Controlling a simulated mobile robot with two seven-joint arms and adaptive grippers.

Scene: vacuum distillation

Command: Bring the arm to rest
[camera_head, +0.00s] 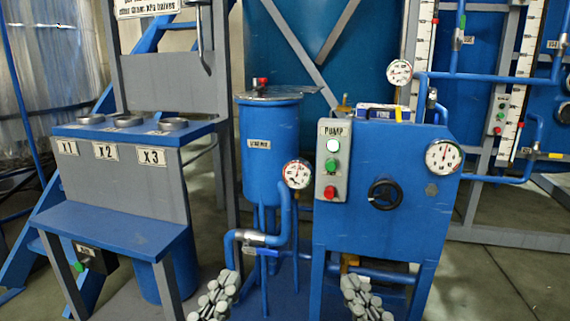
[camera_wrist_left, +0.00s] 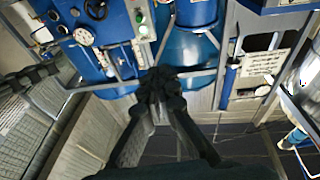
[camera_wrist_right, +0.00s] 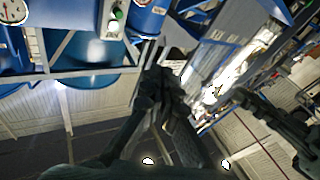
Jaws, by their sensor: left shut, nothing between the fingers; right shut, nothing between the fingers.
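My left gripper (camera_head: 214,297) shows as grey jointed fingers at the bottom edge of the head view, left of the pump unit. In the left wrist view its dark fingers (camera_wrist_left: 160,82) come together at the tips, with nothing between them. My right gripper (camera_head: 364,299) shows at the bottom edge of the head view, in front of the pump cabinet's lower frame. In the right wrist view its fingers (camera_wrist_right: 166,84) are also together and empty. Most of both arms lies outside the head view.
A blue pump cabinet (camera_head: 372,225) with gauges and a black handwheel (camera_head: 385,195) stands ahead. A blue tank (camera_head: 268,150) stands left of it. A stand marked X1 to X3 (camera_head: 125,185) is at the left. Bare floor (camera_head: 490,275) shows at the right.

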